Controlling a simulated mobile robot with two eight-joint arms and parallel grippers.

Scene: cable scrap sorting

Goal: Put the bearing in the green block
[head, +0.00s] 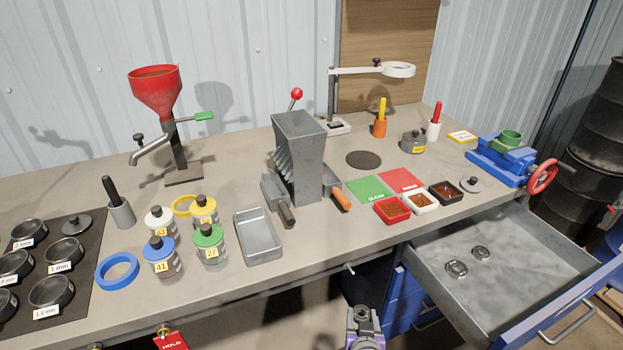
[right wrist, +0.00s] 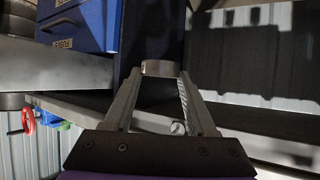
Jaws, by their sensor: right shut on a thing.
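My right gripper (head: 364,326) is at the bottom of the head view, in front of the bench and left of the open drawer. It is shut on a bearing (right wrist: 160,68), a short metal ring between the fingertips in the right wrist view. Two more metal rings, which look like bearings (head: 457,268), lie in the drawer. My left gripper is not in view.
The open grey drawer (head: 535,232) juts out from the bench's right front. The vise's red handwheel (head: 542,178) sticks out above it. Small trays (head: 391,210), a grey hopper (head: 299,150) and lidded jars (head: 209,245) stand on the bench.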

